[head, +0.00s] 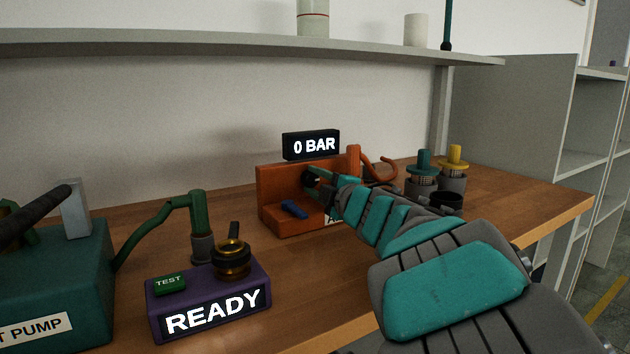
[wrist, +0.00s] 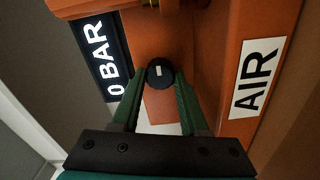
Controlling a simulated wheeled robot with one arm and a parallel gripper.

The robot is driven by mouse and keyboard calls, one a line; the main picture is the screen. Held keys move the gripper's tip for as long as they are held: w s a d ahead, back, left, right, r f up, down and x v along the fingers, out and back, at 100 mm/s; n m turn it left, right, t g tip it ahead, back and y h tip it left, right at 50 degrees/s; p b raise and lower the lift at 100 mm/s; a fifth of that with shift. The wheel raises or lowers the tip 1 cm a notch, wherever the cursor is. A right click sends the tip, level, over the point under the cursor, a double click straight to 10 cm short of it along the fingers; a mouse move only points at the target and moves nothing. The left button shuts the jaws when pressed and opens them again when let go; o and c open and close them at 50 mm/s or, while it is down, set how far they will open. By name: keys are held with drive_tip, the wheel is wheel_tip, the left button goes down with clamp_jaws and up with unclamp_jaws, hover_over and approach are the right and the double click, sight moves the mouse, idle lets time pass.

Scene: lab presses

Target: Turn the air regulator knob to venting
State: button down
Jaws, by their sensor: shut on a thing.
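The orange air unit (head: 282,188) stands on the bench beneath a black display (head: 310,145) that reads "0 BAR". Its round black knob (wrist: 160,72) with a small white mark sits between my green fingertips in the wrist view. My gripper (wrist: 160,84) is shut on this knob; it also shows at the unit's front in the head view (head: 314,179), where my arm comes in from the right. An "AIR" label (wrist: 257,78) is on the unit in the wrist view. I see no venting label, and my fingers cover parts of the knob's sides.
A blue lever (head: 293,209) sticks out at the unit's front. A purple box (head: 209,305) reading "READY" and a teal pump (head: 62,290) stand to the left. Teal-topped (head: 424,165) and yellow-topped (head: 455,160) fittings stand right. A shelf (head: 230,45) runs above.

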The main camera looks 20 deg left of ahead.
drive_tip(key=shift+c, duration=2.1)
unclamp_jaws()
drive_tip(key=shift+d, duration=0.1)
drive_tip(key=shift+b+v, duration=0.35)
drive_tip(key=shift+v, duration=3.5)
